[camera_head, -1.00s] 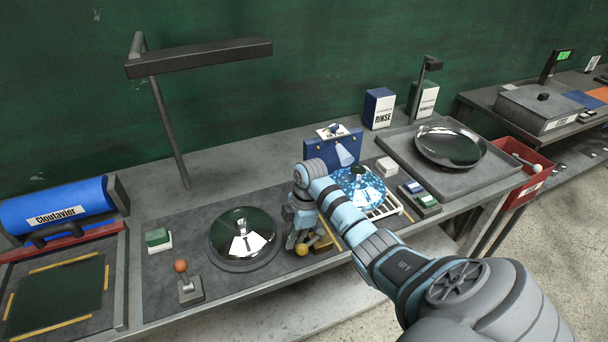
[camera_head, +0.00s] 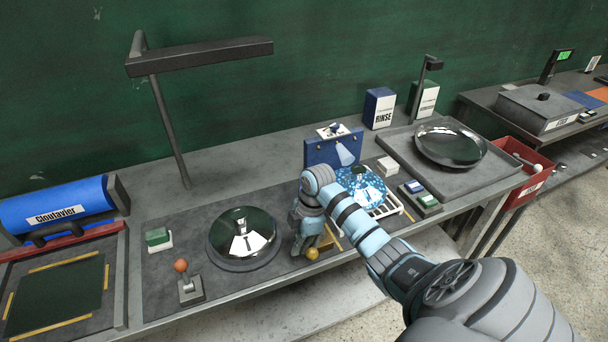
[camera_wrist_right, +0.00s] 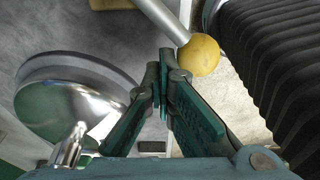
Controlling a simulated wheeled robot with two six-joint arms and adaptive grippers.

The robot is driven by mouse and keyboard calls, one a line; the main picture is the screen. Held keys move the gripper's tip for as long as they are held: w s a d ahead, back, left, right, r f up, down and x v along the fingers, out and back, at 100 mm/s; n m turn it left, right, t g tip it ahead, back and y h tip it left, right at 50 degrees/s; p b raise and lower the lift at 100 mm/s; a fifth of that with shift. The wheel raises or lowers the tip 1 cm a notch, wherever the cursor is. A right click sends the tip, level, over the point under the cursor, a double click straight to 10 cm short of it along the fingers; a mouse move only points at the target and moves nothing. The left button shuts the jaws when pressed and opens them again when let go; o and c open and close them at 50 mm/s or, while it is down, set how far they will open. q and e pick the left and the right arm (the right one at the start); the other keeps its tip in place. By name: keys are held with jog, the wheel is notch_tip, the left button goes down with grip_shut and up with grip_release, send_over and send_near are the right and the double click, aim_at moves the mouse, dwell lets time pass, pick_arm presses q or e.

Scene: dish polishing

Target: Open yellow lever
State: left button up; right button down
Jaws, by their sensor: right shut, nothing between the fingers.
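The yellow lever is a yellow ball knob (camera_head: 312,254) on a grey rod, right of the round polished dish. In the right wrist view the yellow knob (camera_wrist_right: 199,55) shows at the end of its slanted rod (camera_wrist_right: 163,18). My right gripper (camera_head: 298,251) points down between the dish and the knob. In the wrist view its closed, empty fingertips (camera_wrist_right: 163,75) are just left of the knob, very near it; I cannot tell whether they touch. The lever's base is mostly hidden behind my gripper. My left gripper is out of view.
The shiny dish (camera_head: 243,236) sits close on the left, and it also fills the left of the wrist view (camera_wrist_right: 70,100). An orange-knobbed lever (camera_head: 181,266) stands at the front left.

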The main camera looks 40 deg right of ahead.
aim_at(317, 253)
jog(key=shift+s, duration=0.35)
jog(key=shift+s+d, duration=0.1)
jog(key=shift+s, duration=0.5)
jog(key=shift+s+d, duration=0.25)
jog(key=shift+s, duration=0.45)
jog(key=shift+s+d, duration=0.4)
jog(key=shift+s, duration=0.25)
